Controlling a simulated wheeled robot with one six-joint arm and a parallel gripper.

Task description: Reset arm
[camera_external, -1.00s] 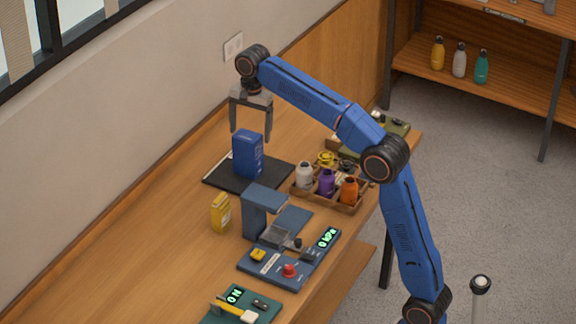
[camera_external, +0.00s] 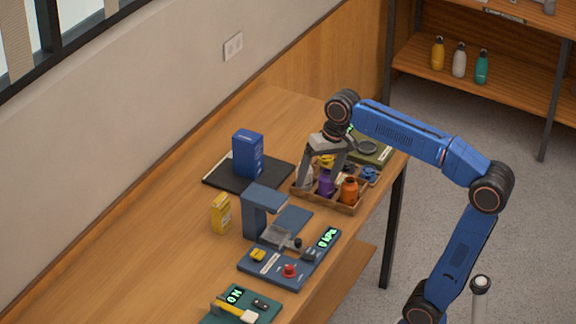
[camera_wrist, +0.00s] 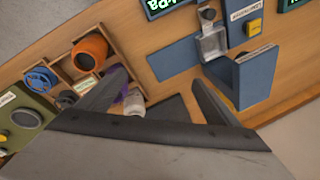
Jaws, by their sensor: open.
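My blue arm reaches in from the right in the external view. My gripper (camera_external: 322,178) is over the wooden tray on the bench, pointing down, with its two grey fingers apart. In the external view it partly hides the white and purple bottles. In the wrist view my gripper (camera_wrist: 160,92) shows its fingers spread with nothing held between them. I cannot tell how high the fingertips are above the tray.
The wooden tray (camera_external: 345,208) holds a purple bottle (camera_external: 326,186) and an orange bottle (camera_external: 349,190). A blue box (camera_external: 248,154) stands on a black mat (camera_external: 222,182). A blue press (camera_external: 255,212), a yellow box (camera_external: 220,213) and a green device (camera_external: 372,152) are also on the bench.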

